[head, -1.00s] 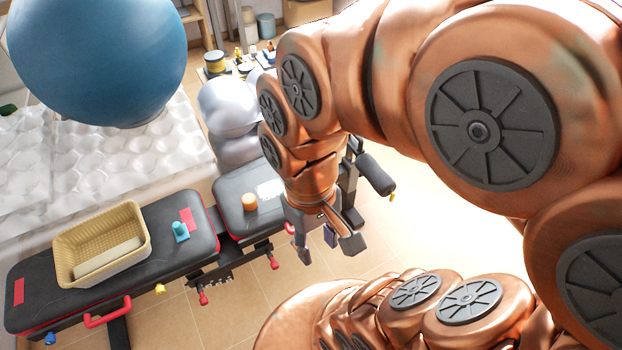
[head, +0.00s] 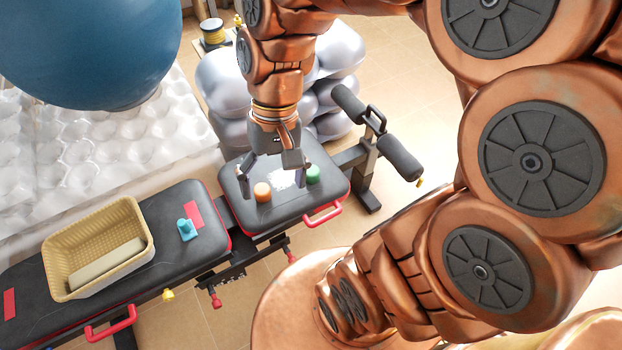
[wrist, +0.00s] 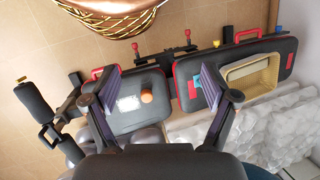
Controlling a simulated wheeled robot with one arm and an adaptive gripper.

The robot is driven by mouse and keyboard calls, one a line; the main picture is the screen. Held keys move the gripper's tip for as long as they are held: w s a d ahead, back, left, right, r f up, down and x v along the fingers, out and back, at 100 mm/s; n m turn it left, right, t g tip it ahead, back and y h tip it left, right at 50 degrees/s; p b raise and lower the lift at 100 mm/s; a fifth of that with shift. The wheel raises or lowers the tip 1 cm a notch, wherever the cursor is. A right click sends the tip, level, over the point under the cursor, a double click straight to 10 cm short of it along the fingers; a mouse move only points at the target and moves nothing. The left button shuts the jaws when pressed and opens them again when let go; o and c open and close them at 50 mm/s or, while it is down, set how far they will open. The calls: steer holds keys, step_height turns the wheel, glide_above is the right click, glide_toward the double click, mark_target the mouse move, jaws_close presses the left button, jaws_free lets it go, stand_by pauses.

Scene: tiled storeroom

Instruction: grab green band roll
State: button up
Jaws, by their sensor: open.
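The green band roll (head: 312,174) stands on the right pad of the black bench (head: 262,217), at the pad's right side. An orange roll (head: 262,192) stands to its left, with a white patch between them. My gripper (head: 272,178) points down at the pad with its fingers spread and nothing between them. In the head view the roll is just right of the right finger; I cannot tell the height gap. In the wrist view my gripper (wrist: 160,86) frames the orange roll (wrist: 147,96). The green roll does not show there, perhaps hidden by the left finger.
A tan basket (head: 68,252) and a small teal object (head: 187,230) are on the bench's left pad. A large blue ball (head: 95,50) fills the upper left. Silver balls (head: 335,98) are stacked behind the bench. Padded rollers (head: 400,157) stick out at right.

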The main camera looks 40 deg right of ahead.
steer(key=w+d+f+m+y+b, duration=0.2)
steer(key=w+f+m+y+b, duration=0.25)
steer(key=w+f+b, duration=0.55)
steer(key=m+t+y+b, duration=0.4)
steer(key=m+t+b, duration=0.1)
steer(key=m+b, duration=0.6)
glide_above(318, 169)
steer(key=a, duration=0.6)
step_height(318, 169, down, 20)
steer(key=d+f+m+t+b, duration=0.1)
steer(key=d+f, duration=0.2)
steer(key=s+d+f+m+t+b, duration=0.1)
steer(key=d+f+m, duration=0.1)
steer(key=d+f, duration=0.1)
steer(key=s+d+f+m+t+b, duration=0.1)
steer(key=d+f+m, duration=0.1)
steer(key=d+f, duration=0.2)
steer(key=shift+f+h+b, duration=0.25)
steer(key=shift+f+b, duration=0.1)
steer(key=shift+f, duration=0.2)
steer(key=shift+b+x, duration=1.45)
steer(key=shift+x, duration=2.3)
steer(key=shift+r, duration=0.2)
steer(key=c, duration=1.3)
